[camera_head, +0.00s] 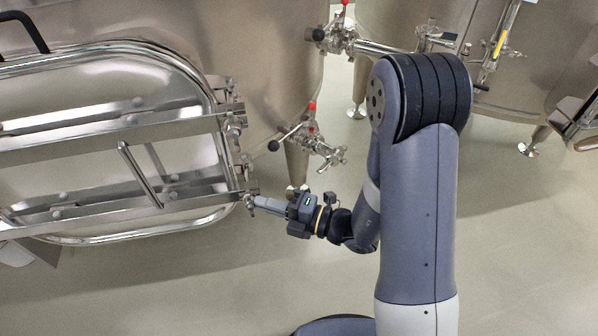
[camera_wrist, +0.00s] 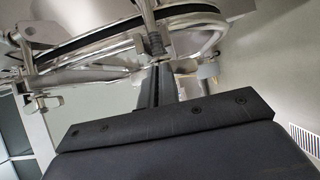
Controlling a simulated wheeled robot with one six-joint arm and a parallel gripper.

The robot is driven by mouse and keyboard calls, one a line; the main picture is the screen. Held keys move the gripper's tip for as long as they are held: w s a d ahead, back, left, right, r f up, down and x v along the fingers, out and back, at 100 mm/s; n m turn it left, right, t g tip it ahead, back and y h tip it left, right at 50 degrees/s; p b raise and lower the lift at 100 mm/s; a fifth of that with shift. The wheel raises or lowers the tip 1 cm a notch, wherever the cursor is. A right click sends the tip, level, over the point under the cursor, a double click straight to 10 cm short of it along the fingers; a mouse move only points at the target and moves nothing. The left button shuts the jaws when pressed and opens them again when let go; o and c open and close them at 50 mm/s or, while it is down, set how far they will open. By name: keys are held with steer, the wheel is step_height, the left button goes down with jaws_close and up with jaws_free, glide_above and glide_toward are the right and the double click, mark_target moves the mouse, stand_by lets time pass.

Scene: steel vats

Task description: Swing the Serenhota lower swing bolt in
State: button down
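The vat's oval manway door (camera_head: 120,85) stands at the left of the head view, crossed by two steel bars. The lower swing bolt (camera_head: 248,197) is small, at the right end of the lower bar. My gripper (camera_head: 255,203) reaches left, its fingertips at this bolt. In the wrist view, the narrow fingers (camera_wrist: 162,82) lie close together and point at a threaded or spring-wound steel rod (camera_wrist: 155,43) by the door rim. Whether they grip it or only touch it is hidden. The upper bar's end fitting (camera_head: 236,115) sits above.
A valve with a red-tipped handle (camera_head: 312,107) juts from the vat above my gripper. Another valve (camera_head: 340,30) is higher up. A second vat (camera_head: 540,60) stands at the right behind my arm. The floor (camera_head: 220,285) below is clear.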

steer(key=shift+s+g, duration=0.3)
steer(key=p+v, duration=0.2)
steer(key=v, duration=0.7)
steer(key=shift+d, duration=0.25)
stand_by(0.3)
steer(key=shift+w+f, duration=0.1)
steer(key=shift+w, duration=0.05)
steer(key=b+x, duration=0.1)
steer(key=x, duration=0.8)
steer(key=shift+a+b, duration=0.15)
steer(key=shift+b, duration=0.2)
stand_by(0.5)
